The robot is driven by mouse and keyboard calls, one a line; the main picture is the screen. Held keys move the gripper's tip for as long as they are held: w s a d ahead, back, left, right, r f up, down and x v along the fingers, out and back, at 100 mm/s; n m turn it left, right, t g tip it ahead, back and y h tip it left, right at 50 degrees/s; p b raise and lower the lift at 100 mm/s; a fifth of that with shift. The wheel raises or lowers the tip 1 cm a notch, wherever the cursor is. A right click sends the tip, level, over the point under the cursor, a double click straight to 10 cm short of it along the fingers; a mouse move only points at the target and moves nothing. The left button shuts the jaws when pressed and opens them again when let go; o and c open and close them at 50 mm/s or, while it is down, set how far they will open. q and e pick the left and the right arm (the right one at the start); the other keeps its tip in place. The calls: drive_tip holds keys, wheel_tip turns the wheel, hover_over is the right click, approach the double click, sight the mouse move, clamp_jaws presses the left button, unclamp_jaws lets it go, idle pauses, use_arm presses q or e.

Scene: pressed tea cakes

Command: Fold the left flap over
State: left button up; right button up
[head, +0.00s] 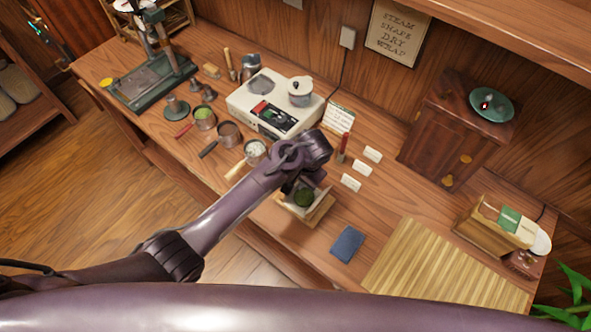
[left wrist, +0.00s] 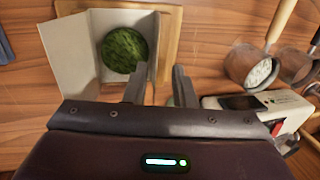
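A green round tea cake (head: 304,197) sits on an open pale wrapper on a small wooden board (head: 318,216) near the table's front edge. In the left wrist view the cake (left wrist: 124,50) lies inside the wrapper, with one wide pale flap (left wrist: 66,58) standing out at the left and a narrower one (left wrist: 154,50) upright at the right. My left gripper (head: 298,184) is over the wrapper. In the left wrist view its fingers (left wrist: 160,86) are apart, with the narrower flap's edge close to or between them; contact is unclear. My right gripper is not in view.
Handled cups with contents (head: 228,133) and a pale appliance (head: 275,105) stand to the left. Small white cards (head: 351,183), a blue cloth (head: 347,244) and a slatted mat (head: 425,270) lie to the right. A wooden cabinet (head: 445,135) stands behind.

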use_arm(q)
drive_tip(key=shift+f, duration=0.2)
drive_tip(key=shift+s+d, duration=0.1)
drive_tip(key=shift+s, duration=0.1)
drive_tip(key=shift+s+r, duration=0.15)
drive_tip(key=shift+s, duration=0.05)
drive_tip(key=shift+c, duration=1.1)
drive_tip(key=shift+w, duration=0.1)
clamp_jaws()
drive_tip(key=shift+d, duration=0.1)
drive_tip(key=shift+s+d+f+t+y+b, duration=0.25)
drive_tip(key=shift+d+t+y+b, duration=0.1)
drive_tip(key=shift+t+y+b, duration=0.4)
drive_tip(key=shift+s+d+f+t+y+b, duration=0.25)
drive_tip(key=shift+t+y+b, duration=0.3)
drive_tip(key=shift+y+b, duration=0.4)
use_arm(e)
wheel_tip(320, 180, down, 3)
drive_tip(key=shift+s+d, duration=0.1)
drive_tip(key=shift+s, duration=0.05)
use_arm(q)
drive_tip(key=shift+c, duration=1.1)
unclamp_jaws()
